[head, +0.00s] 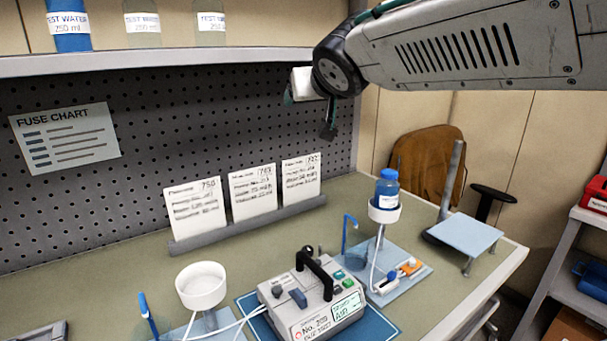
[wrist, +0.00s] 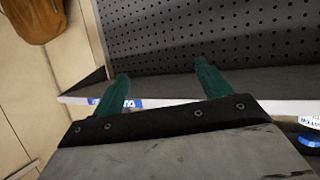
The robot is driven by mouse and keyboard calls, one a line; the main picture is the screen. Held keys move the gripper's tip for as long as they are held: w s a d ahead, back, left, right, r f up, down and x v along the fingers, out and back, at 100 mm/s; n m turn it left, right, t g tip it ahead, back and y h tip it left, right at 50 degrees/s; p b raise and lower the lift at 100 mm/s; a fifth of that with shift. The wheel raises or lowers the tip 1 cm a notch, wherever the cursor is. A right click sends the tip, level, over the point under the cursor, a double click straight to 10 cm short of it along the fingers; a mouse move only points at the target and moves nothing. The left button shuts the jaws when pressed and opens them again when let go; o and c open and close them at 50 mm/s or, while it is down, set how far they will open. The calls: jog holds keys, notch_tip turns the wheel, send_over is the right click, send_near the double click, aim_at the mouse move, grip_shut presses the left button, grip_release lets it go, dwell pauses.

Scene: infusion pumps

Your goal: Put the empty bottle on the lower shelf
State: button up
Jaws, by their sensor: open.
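A bottle with a blue cap (head: 387,187) stands upright in a white ring holder (head: 384,213) on the bench. Its lower part is hidden by the holder, and I cannot tell whether it is empty. On the shelf (head: 180,60) above the pegboard stand a blue-filled bottle (head: 70,32) and two pale, clear-looking bottles (head: 142,24) (head: 210,24), all labelled and cut off by the picture's top. My gripper (wrist: 163,84) is open and empty, its green fingers apart. In the head view it hangs high over the bench, left of the blue-capped bottle, partly hidden.
A grey pump (head: 315,300) with a black handle sits on a blue mat. An empty white ring holder (head: 201,287) stands to its left. Cards (head: 252,190) lean in a rail at the back. A tilted blue-grey platform (head: 464,233) and a rack (head: 548,260) with bins are at right.

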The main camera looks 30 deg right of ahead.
jog(key=s+a+f+n+g+y, duration=0.1)
jog(key=s+a+f+g, duration=0.4)
jog(key=s+f, duration=0.5)
jog(key=s+a+f+n+g+y, duration=0.2)
jog(key=s+a+f+g, duration=0.3)
jog(key=s+f, duration=0.6)
jog(key=shift+s+a+n+g+y, duration=0.35)
jog(key=shift+s+g+y, duration=0.35)
jog(key=shift+s+y, duration=0.25)
